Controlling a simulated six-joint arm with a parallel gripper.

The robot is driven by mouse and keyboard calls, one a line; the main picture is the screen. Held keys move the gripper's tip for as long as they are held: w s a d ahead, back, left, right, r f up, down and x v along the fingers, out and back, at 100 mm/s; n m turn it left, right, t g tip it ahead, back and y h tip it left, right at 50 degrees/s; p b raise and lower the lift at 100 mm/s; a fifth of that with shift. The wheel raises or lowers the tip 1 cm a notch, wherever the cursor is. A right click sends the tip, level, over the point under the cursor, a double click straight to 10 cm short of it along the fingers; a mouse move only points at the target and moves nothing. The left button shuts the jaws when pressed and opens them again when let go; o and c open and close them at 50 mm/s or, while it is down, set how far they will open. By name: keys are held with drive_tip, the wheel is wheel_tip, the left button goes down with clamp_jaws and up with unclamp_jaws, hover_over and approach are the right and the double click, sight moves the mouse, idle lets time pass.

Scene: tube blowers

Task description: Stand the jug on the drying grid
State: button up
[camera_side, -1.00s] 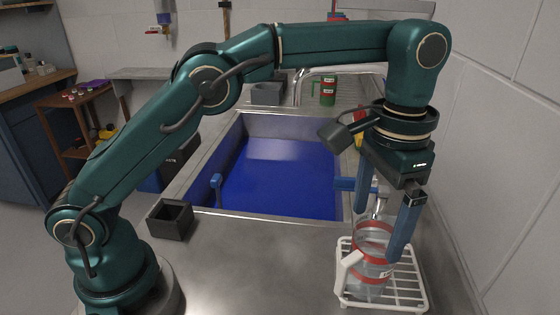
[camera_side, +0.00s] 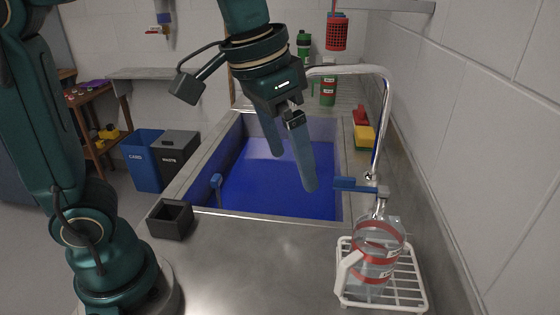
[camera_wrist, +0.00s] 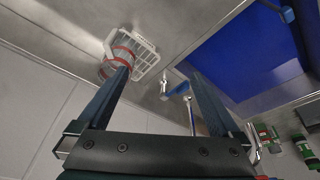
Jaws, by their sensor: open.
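The clear jug (camera_side: 376,250) with red bands and a white handle stands upright on the white drying grid (camera_side: 409,288) at the front right of the counter. In the wrist view the jug (camera_wrist: 122,54) and the grid (camera_wrist: 148,62) show at the upper left, the jug partly behind one finger. My gripper (camera_side: 294,172) is open and empty above the blue-bottomed sink, up and to the left of the jug and clear of it. Its fingers (camera_wrist: 158,85) also show spread apart in the wrist view.
The tall tap (camera_side: 384,110) with a blue lever (camera_side: 352,184) stands between the sink (camera_side: 270,175) and the grid. A dark open box (camera_side: 170,220) sits at the sink's near left corner. The wall (camera_side: 490,150) bounds the right. The front counter middle is bare.

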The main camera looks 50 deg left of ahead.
drive_tip(key=s+a+f+n+t, duration=0.2)
drive_tip(key=s+a+f, duration=0.2)
drive_tip(key=s, duration=0.4)
drive_tip(key=shift+s+a+f+y, duration=0.3)
drive_tip(key=shift+a+f, duration=0.1)
drive_tip(key=shift+f, duration=0.5)
idle(0.5)
